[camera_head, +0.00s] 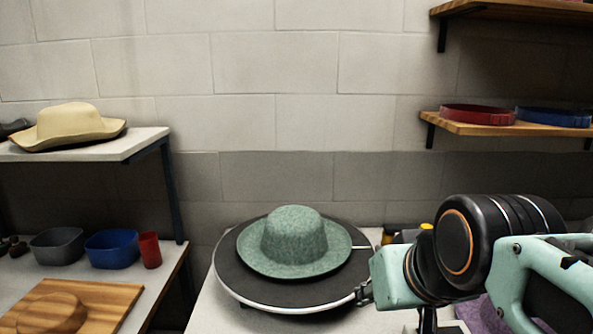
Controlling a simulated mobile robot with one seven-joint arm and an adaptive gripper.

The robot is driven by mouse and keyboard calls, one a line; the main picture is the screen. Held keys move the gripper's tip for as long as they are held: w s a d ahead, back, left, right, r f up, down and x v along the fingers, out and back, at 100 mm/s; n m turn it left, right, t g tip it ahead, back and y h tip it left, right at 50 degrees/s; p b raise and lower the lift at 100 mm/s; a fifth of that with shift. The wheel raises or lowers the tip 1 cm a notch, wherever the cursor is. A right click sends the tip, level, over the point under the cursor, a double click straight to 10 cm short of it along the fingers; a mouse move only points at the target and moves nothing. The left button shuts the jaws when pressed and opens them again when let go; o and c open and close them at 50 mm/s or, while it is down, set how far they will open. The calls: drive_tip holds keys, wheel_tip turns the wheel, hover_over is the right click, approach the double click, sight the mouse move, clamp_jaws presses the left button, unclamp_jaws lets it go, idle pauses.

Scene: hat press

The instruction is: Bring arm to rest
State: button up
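My arm enters from the right edge, with pale teal links and a large black joint ringed in orange. A small dark part at the tip, seemingly my gripper (363,294), shows at the right rim of the round black press plate (240,283). Its fingers are too small and partly hidden to tell whether they are open or shut. I cannot tell whether it touches the plate. A green felt hat (293,240) sits upright on the plate, apart from the arm's tip.
A tan hat (68,125) lies on the upper left shelf. Grey (57,246) and blue (112,249) bins, a red cup (150,250) and a wooden board (110,296) are below it. Red (478,115) and blue (553,117) bands lie on the right wall shelf. Purple cloth (482,314) shows under my arm.

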drive_tip(key=s+d+f+g, duration=0.1)
drive_tip(key=s+f+g, duration=0.1)
drive_tip(key=s+f, duration=0.3)
wheel_tip(320, 180, up, 14)
drive_tip(key=p, duration=1.4)
drive_tip(key=shift+s+f+m+h+p, duration=0.15)
drive_tip(key=shift+s+m+h+p, duration=0.15)
drive_tip(key=shift+s+m, duration=0.1)
